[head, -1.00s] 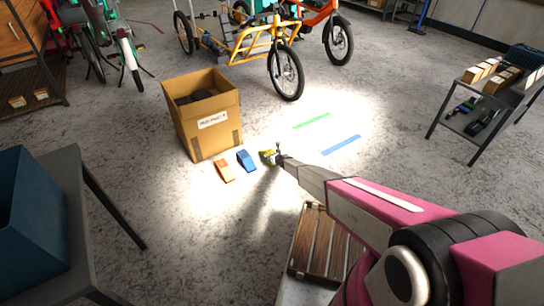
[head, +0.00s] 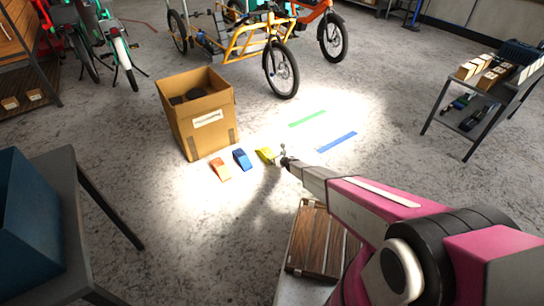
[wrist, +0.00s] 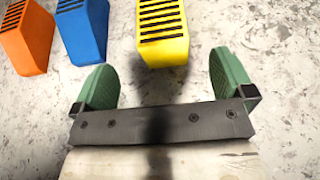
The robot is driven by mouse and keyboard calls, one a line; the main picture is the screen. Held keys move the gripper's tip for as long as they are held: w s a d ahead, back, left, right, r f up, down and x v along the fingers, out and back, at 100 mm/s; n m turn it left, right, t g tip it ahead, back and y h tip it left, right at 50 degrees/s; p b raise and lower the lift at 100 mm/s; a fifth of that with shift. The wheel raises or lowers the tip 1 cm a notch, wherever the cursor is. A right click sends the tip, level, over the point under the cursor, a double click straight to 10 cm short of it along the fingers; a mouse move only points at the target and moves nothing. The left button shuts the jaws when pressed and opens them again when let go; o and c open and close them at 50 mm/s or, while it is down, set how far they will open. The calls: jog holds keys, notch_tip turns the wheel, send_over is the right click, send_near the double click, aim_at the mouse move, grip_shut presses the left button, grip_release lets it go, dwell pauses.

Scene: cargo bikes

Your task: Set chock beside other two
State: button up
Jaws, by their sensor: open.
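A yellow chock (head: 265,154) lies on the concrete floor, to the right of a blue chock (head: 242,159) and an orange chock (head: 220,169). The three stand in a row with small gaps between them. In the wrist view the yellow chock (wrist: 162,32) is just ahead of my gripper (wrist: 162,85), with the blue chock (wrist: 82,30) and orange chock (wrist: 27,37) to its left. My gripper is open and empty, its two green fingers apart and clear of the yellow chock. In the head view my gripper (head: 283,156) is just right of the yellow chock.
A cardboard box (head: 200,115) with dark items inside stands behind the chocks. Green tape (head: 307,118) and blue tape (head: 337,142) mark the floor to the right. A wooden crate (head: 318,240) is nearer to me. A yellow cargo bike (head: 258,42) stands at the back.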

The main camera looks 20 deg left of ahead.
jog(key=s+d+r+m+h, duration=0.2)
jog(key=d+r+m+h, duration=0.3)
jog(key=d+r+m, duration=0.85)
jog(key=s+d+r+m+h, duration=0.2)
jog(key=d+r+m+h, duration=0.3)
jog(key=d+r+m, duration=0.85)
jog(key=s+d+r+m+g+h, duration=0.1)
jog(key=s+d+r+m+g, duration=0.2)
jog(key=s+d, duration=0.35)
jog(key=s+d+r+m+h, duration=0.1)
jog(key=s+d+r+m, duration=0.2)
jog(key=s+d+r, duration=0.35)
jog(key=s+d+r+m+g, duration=0.2)
jog(key=s+r+m, duration=0.1)
jog(key=s, duration=0.3)
jog(key=s+d+r+m+g+y, duration=0.1)
jog(key=s+d+r+m+g, duration=0.1)
jog(key=s+m, duration=0.3)
jog(key=s+d+r+m+g, duration=0.1)
jog(key=s+d+r+m, duration=0.2)
jog(key=s, duration=0.4)
jog(key=shift+s+d+r+m+g+y, duration=0.3)
jog(key=shift+d+r+m+g, duration=0.1)
jog(key=shift+r+m, duration=0.55)
jog(key=shift+f, duration=0.15)
jog(key=shift+c, duration=0.3)
